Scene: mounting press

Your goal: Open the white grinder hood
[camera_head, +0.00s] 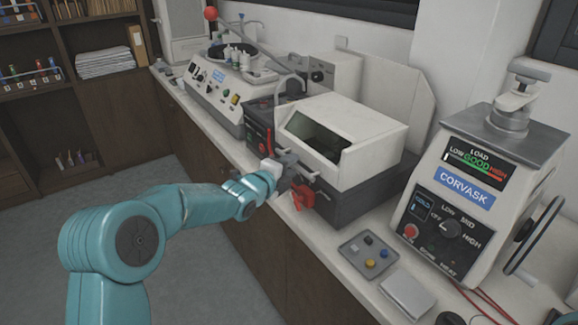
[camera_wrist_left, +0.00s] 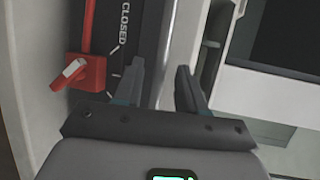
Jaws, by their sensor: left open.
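The white grinder hood (camera_head: 365,127) sits down on its dark grey base (camera_head: 350,200) on the counter. It has a dark window in its front. In the left wrist view the white hood (camera_wrist_left: 245,95) fills the right side. A red lever (camera_head: 303,196) is on the base front; in the left wrist view the red lever (camera_wrist_left: 88,72) is left of the fingers, by the word CLOSED. My left gripper (camera_head: 291,168) is at the front of the hood, left of the window. In the wrist view its fingers (camera_wrist_left: 158,85) are apart, with nothing clearly held; contact cannot be told.
A CORVASK press (camera_head: 462,195) stands at the right. Another white machine (camera_head: 225,88) stands farther left. Open floor (camera_head: 190,265) lies beside the counter.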

